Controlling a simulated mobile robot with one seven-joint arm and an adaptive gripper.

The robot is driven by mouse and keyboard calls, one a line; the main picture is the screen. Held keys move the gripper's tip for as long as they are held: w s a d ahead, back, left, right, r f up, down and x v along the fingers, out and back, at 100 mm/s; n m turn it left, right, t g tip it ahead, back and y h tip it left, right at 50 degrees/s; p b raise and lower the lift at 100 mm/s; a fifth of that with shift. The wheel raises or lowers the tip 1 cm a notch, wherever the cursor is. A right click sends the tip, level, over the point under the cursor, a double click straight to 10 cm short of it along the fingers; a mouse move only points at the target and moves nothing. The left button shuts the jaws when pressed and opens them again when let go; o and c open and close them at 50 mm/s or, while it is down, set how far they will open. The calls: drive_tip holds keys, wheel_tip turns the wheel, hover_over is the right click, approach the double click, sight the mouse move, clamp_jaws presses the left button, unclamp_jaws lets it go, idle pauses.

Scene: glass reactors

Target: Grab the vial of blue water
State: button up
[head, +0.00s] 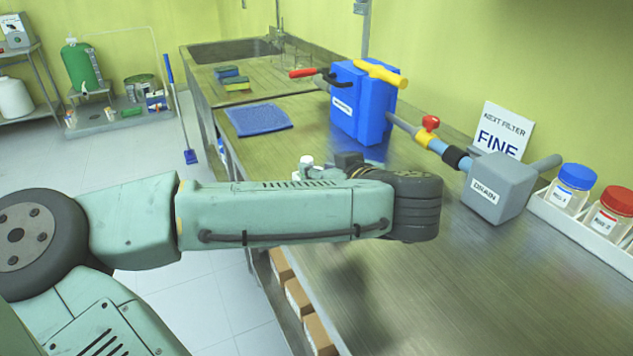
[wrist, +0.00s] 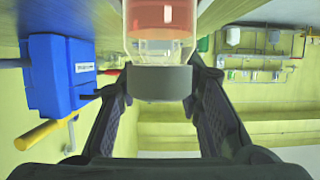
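My gripper shows in the wrist view (wrist: 160,75), which is turned upside down. Its two dark fingers meet the sides of a vial of reddish-orange liquid (wrist: 161,18) with a grey cap, and it appears shut on it. In the head view my forearm hides most of the gripper; a small white cap (head: 306,161) shows just above the forearm. I see no vial of blue liquid. A blue-lidded jar (head: 570,187) and a red-lidded jar (head: 608,215) stand at the right; their contents look clear or pale.
The jars stand in a white rack (head: 575,232). A grey drain box (head: 497,187) with a pipe and valve joins a blue box (head: 361,108) with a yellow handle. A blue cloth (head: 258,119) lies further back. The counter's front right (head: 480,290) is clear.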

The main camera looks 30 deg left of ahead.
clamp_jaws()
